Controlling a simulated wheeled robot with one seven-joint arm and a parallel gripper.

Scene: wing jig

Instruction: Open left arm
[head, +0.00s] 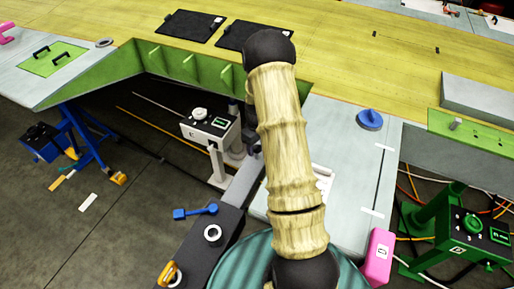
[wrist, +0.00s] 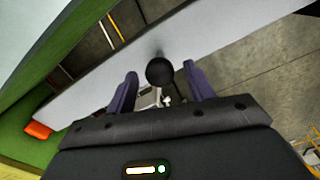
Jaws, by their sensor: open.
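In the wrist view my gripper (wrist: 160,76) is open, with one purple finger on each side of a dark round knob (wrist: 160,71). The knob stands in front of a long pale grey bar (wrist: 235,32) that crosses the view diagonally. I cannot tell whether either finger touches the knob. In the head view a grey beam (head: 243,183) runs from a black box up towards the green-edged wing jig. My own arm covers much of the middle there, and my gripper is mostly hidden. I cannot tell for certain which part is the left arm.
A white control box (head: 207,127) on a post stands left of the beam. A blue knob (head: 369,119) sits on the grey panel. A green stand (head: 470,228) with cables is at right.

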